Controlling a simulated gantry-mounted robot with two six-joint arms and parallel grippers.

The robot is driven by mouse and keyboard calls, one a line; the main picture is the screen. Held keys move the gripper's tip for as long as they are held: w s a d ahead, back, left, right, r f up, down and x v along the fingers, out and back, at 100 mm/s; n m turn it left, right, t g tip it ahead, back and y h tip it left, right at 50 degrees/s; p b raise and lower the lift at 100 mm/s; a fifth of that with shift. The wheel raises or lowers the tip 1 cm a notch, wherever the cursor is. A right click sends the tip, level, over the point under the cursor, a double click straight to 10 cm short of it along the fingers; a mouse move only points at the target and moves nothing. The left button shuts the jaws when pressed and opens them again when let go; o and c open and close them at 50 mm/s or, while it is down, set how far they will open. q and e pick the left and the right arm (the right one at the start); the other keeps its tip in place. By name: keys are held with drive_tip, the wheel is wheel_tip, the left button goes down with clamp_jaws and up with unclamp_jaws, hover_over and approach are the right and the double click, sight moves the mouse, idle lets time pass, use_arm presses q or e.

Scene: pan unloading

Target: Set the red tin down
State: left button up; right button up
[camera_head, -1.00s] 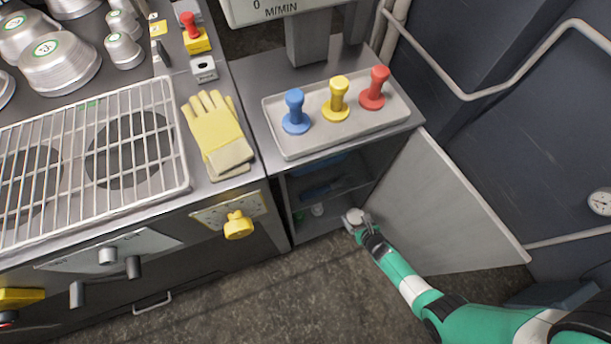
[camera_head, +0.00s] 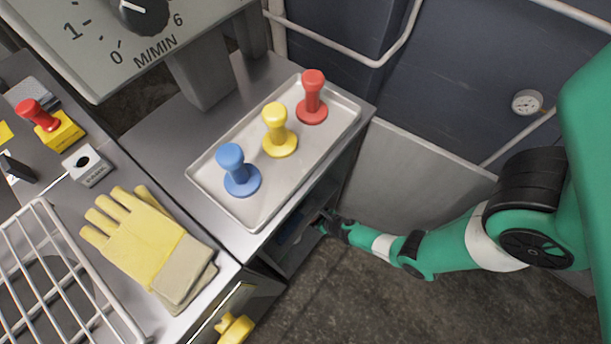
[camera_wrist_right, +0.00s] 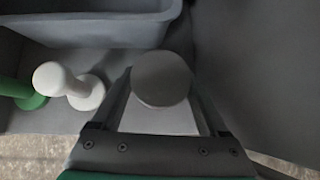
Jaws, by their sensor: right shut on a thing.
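No red tin shows in either view. My right gripper (camera_head: 325,222) reaches into the open cabinet under the counter. I cannot tell whether the held thing touches the shelf. The head view hides it. My left gripper is out of view.
A grey bin (camera_wrist_right: 90,28) stands behind the held thing. The cabinet door (camera_head: 400,175) is open. On the counter, a tray (camera_head: 222,205) holds blue (camera_head: 237,172), yellow (camera_head: 279,132) and red (camera_head: 312,98) stamps. Yellow gloves (camera_head: 145,240) lie to its left.

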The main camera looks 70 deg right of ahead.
drive_tip(key=shift+f, duration=0.55)
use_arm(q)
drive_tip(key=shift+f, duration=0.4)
use_arm(e)
drive_tip(key=shift+s+r, duration=0.1)
drive_tip(key=shift+r, duration=0.05)
drive_tip(key=o, duration=1.4)
use_arm(q)
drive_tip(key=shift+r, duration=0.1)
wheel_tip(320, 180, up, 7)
drive_tip(key=p, duration=0.7)
use_arm(e)
drive_tip(key=v, duration=1.2)
